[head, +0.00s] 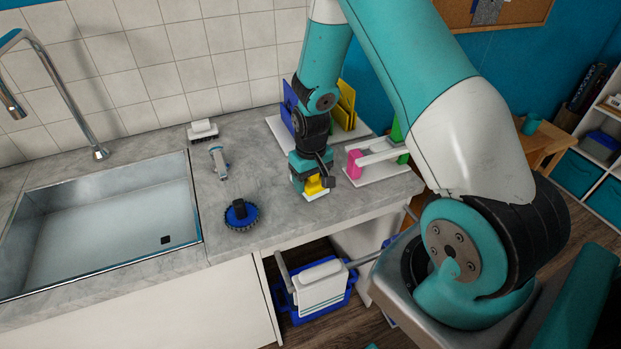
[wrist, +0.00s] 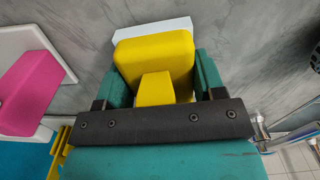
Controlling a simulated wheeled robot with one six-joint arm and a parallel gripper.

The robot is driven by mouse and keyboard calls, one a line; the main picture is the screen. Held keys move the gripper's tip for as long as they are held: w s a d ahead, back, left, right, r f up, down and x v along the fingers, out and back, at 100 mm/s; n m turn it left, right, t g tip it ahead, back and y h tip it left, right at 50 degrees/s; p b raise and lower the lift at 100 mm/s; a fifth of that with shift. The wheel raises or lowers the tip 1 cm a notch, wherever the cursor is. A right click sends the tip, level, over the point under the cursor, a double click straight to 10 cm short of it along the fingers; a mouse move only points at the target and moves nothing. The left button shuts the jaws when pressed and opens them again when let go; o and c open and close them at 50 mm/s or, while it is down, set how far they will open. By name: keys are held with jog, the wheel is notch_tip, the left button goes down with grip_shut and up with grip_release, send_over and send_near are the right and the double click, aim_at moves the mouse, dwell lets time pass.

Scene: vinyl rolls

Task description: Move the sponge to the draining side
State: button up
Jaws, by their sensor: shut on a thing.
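The sponge is a yellow block (head: 314,186) with a white layer on its far face. In the wrist view the yellow sponge (wrist: 155,55) sits between the two teal fingers. My gripper (head: 312,180) is shut on it, pointing down at the grey counter (head: 275,205). In the wrist view my gripper (wrist: 160,85) has a finger on each side of the sponge. The sponge is at or just above the counter; I cannot tell if it touches. No draining side is clearly marked.
A steel sink (head: 105,230) is at the left. A round blue brush (head: 240,214), a grey handled tool (head: 218,162) and a white brush (head: 202,130) lie between. A white holder with a pink block (head: 354,164) stands right of my gripper. Blue and yellow boards (head: 345,105) stand behind.

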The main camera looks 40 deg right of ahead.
jog(key=shift+f, duration=0.4)
dwell(0.4)
jog(key=o, duration=1.5)
jog(key=shift+r, duration=0.1)
jog(key=shift+r+p, duration=3.4)
jog(key=shift+r, duration=1.05)
